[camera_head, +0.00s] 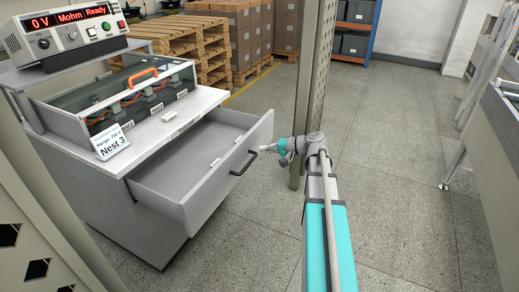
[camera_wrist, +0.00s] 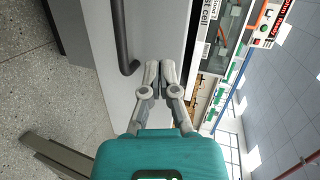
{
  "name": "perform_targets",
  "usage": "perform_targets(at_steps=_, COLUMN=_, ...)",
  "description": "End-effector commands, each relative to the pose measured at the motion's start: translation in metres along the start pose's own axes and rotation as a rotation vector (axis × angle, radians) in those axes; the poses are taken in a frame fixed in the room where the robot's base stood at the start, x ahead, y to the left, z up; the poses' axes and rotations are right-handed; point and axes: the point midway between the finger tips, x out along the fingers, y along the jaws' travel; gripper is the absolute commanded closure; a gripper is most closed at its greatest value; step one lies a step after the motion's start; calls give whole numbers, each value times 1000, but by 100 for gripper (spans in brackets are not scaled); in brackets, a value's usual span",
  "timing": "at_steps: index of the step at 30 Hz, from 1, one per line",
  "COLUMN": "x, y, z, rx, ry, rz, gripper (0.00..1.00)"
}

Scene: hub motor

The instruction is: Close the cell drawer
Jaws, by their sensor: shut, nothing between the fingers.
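The cell drawer (camera_head: 208,188) is grey and stands open, pulled out of the cabinet below the Nest 3 worktop; its inside looks empty. A dark bar handle (camera_head: 243,165) is on its front. My gripper (camera_head: 266,148) is at the right end of the drawer front, by the far end of the handle. In the wrist view, my gripper's fingertips (camera_wrist: 160,66) are together and empty, pointing at the drawer front (camera_wrist: 157,32), beside the handle (camera_wrist: 121,38). I cannot tell whether they touch the front.
A glass-lidded test box (camera_head: 135,95) with an orange handle, a Nest 3 sign (camera_head: 111,142) and a red-display meter (camera_head: 72,32) are on the cabinet. A grey perforated post (camera_head: 313,85) stands just behind my gripper. The floor (camera_head: 400,150) to the right is clear.

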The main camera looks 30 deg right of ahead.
Motion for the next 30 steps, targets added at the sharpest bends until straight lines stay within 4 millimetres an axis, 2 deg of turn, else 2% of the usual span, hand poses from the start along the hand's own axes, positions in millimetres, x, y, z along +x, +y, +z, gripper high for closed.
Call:
perform_targets(at_steps=1, x=-5, y=17, z=-12, rx=11, ry=24, rz=-35, gripper=100)
perform_targets(at_steps=6, x=-32, y=35, z=-42, rx=43, ry=96, rz=-157, gripper=100)
perform_targets(at_steps=12, x=-60, y=48, z=-64, rx=66, ry=155, rz=-261, gripper=100)
perform_targets(at_steps=18, x=-72, y=51, z=-73, rx=74, ry=179, rz=-304, gripper=100)
perform_targets(at_steps=30, x=-72, y=49, z=-73, rx=74, ry=180, rz=-307, gripper=100)
